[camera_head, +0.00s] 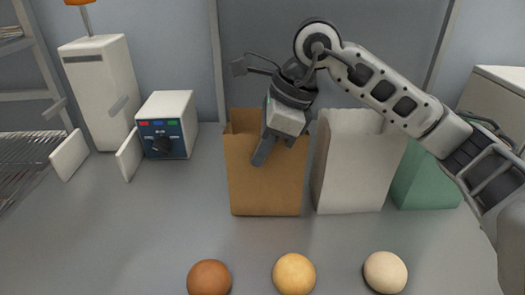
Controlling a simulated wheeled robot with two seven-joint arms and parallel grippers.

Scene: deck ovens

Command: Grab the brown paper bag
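The brown paper bag (265,190) stands upright on the grey counter, left of a white paper bag. Its upper part is partly covered by my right gripper (275,150). This gripper comes down from above right, with its fingers in front of the upper part of the brown bag. The fingers look apart, with brown bag showing between them. I cannot tell whether a finger touches the bag. My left gripper is not in view.
A white paper bag (350,175) and a green bag (425,180) stand to the right. Three round buns, brown (209,277), yellow (295,274) and pale (385,272), lie in front. A control box (167,125) and a wire rack (22,160) are left. The counter between bags and buns is clear.

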